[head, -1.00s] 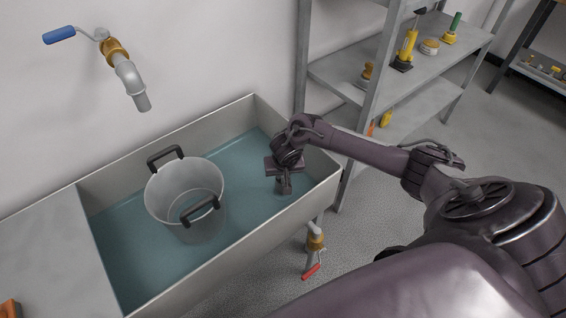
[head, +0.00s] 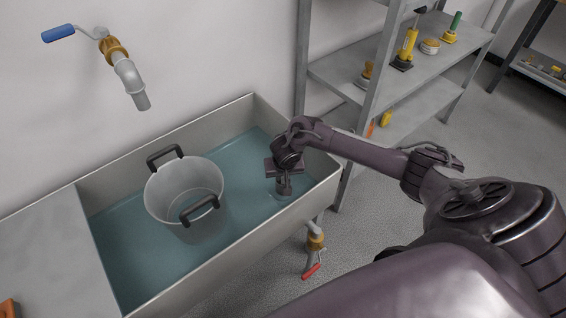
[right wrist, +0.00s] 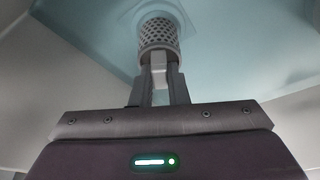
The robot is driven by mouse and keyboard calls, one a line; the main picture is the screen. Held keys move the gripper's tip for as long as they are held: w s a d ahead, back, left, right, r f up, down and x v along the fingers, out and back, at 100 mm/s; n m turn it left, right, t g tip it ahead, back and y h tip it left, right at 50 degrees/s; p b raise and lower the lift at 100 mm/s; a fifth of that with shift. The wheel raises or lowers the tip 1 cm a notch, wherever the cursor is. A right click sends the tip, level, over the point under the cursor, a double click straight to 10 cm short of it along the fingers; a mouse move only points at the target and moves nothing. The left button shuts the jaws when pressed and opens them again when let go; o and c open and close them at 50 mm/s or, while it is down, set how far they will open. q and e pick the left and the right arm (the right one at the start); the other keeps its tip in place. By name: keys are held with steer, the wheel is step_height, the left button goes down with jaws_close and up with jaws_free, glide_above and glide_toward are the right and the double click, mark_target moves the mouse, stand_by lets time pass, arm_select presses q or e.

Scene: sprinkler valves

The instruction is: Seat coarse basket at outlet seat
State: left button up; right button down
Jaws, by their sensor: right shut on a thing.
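In the right wrist view, the coarse basket (right wrist: 158,38) is a grey cylinder with many round holes. My right gripper (right wrist: 159,70) is shut on its near end, and the basket points down into the trough's water. In the head view my right gripper (head: 284,186) reaches into the right end of the trough, at the water's surface. The basket is hidden there by the gripper and water. A brass outlet valve (head: 316,241) with a red lever is outside the trough's front right. My left gripper is not in view.
The trough (head: 215,268) holds blue-green water. A metal pot (head: 160,200) with two black handles stands in its middle. A tap (head: 130,78) with a blue lever is on the wall. A shelf rack (head: 340,75) with tools stands close behind the right end.

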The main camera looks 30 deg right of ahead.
steer(key=shift+f+b, duration=0.3)
steer(key=shift+f, duration=0.4)
steer(key=c, duration=1.3)
jaws_free()
